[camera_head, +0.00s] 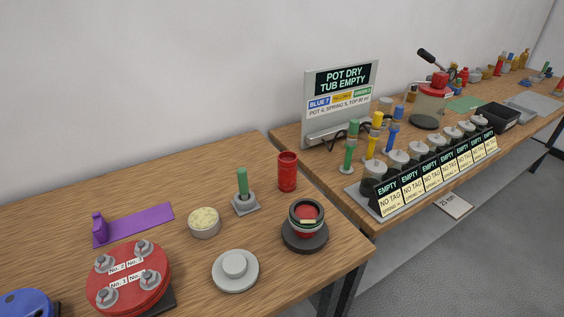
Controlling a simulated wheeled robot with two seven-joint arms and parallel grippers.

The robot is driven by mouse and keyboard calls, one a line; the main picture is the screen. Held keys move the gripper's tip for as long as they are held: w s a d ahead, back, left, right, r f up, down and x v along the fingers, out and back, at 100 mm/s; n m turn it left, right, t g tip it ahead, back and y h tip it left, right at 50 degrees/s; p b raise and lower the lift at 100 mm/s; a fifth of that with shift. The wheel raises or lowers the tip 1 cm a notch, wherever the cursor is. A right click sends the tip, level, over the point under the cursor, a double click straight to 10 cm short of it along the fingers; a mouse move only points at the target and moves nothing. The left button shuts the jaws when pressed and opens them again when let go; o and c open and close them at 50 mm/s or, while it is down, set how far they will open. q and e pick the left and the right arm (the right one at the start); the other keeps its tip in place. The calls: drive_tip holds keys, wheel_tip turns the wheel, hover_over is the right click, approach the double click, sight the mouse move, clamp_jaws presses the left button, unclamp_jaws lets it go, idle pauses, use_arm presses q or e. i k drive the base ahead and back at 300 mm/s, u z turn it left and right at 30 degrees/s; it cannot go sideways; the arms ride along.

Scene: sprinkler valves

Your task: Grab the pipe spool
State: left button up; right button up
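A short red upright cylinder (287,173), open at the top, stands near the back right corner of the near wooden table; it looks like the pipe spool, though no label confirms this. It stands apart from the items around it, and nothing touches its sides. Neither of my grippers is in the camera_head view.
A green rod on a grey base (244,197) stands left of the cylinder. A dark round holder (305,233) with a red part is in front. A cream-topped tin (204,222), grey disc (235,270) and red drum (128,277) lie nearer. A sign (341,100) stands behind right.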

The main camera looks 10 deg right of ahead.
sight(287, 160)
drive_tip(key=u, duration=3.5)
drive_tip(key=k, duration=1.55)
drive_tip(key=z, duration=1.8)
